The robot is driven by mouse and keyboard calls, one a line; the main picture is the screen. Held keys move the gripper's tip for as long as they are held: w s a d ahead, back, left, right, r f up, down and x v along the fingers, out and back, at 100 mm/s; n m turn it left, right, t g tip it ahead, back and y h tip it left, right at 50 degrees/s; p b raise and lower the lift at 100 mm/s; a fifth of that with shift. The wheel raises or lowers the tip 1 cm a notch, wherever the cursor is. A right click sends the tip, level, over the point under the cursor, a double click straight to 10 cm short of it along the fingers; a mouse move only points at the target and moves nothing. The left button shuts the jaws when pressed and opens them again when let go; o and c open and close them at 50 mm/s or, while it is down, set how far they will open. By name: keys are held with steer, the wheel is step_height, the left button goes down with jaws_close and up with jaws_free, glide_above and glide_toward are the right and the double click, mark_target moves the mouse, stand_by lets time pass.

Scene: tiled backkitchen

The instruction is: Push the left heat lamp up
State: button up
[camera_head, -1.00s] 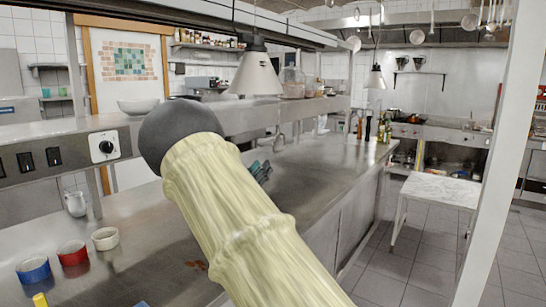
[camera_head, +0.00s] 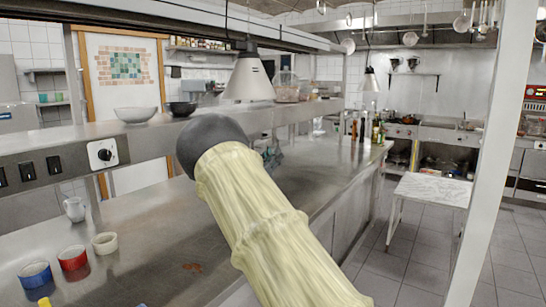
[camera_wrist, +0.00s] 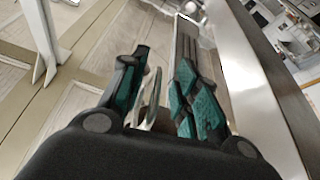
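The left heat lamp (camera_head: 249,80) is a pale cone-shaped shade hanging from a dark fitting above the steel counter. A second heat lamp (camera_head: 370,82) hangs farther back on the right. My gripper (camera_head: 271,158) shows as small teal fingers past the dark end of my pale-sleeved arm, lower than the left lamp and apart from it in the picture. In the wrist view its two black-and-teal fingers (camera_wrist: 158,78) are spread, and I see nothing held between them. No lamp can be made out in the wrist view.
A small table (camera_head: 433,190) and a white post (camera_head: 490,160) stand right.

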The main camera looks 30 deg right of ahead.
steer(key=shift+w+d+f, duration=0.1)
steer(key=shift+d+f, duration=0.05)
steer(key=shift+f, duration=0.05)
steer(key=shift+s+r, duration=0.2)
steer(key=shift+r, duration=0.05)
jaws_close()
